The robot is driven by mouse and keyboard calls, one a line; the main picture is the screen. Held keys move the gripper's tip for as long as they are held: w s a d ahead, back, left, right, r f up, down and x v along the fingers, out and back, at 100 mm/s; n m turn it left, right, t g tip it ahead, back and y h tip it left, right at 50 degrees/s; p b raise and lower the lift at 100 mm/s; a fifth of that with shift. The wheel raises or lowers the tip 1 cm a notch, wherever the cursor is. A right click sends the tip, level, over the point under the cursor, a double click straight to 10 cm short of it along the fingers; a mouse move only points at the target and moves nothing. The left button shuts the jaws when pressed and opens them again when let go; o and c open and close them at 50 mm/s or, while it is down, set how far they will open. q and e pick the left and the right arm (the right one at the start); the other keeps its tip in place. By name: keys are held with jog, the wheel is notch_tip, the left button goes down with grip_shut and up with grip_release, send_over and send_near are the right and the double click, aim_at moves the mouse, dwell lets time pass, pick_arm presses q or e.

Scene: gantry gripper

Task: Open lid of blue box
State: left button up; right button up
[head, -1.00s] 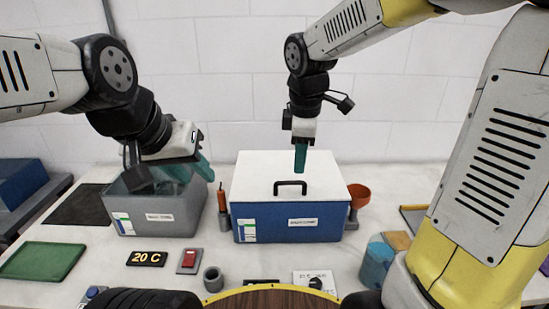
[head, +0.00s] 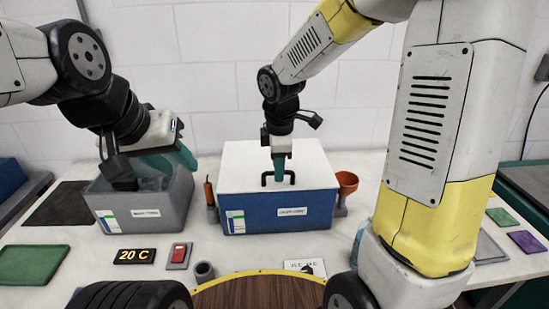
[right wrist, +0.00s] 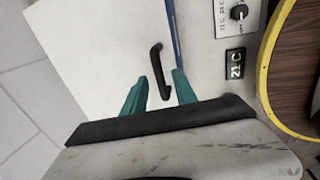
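The blue box (head: 276,212) stands on the bench with its white lid (head: 240,165) shut. A black bar handle (head: 265,180) is on the lid; it also shows in the right wrist view (right wrist: 156,58). My right gripper (head: 279,172) points down over the handle. In the right wrist view, its teal fingers (right wrist: 160,77) are apart, with the handle's near end between them. I cannot tell whether they touch it. My left gripper (head: 172,160) is over the grey box (head: 152,212), its teal fingers apart; nothing shows between them.
An orange-handled tool (head: 208,192) stands close left of the blue box. An orange funnel (head: 347,182) stands close on its right. A green tray (head: 32,264) lies left.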

grip_shut()
dwell(1.3)
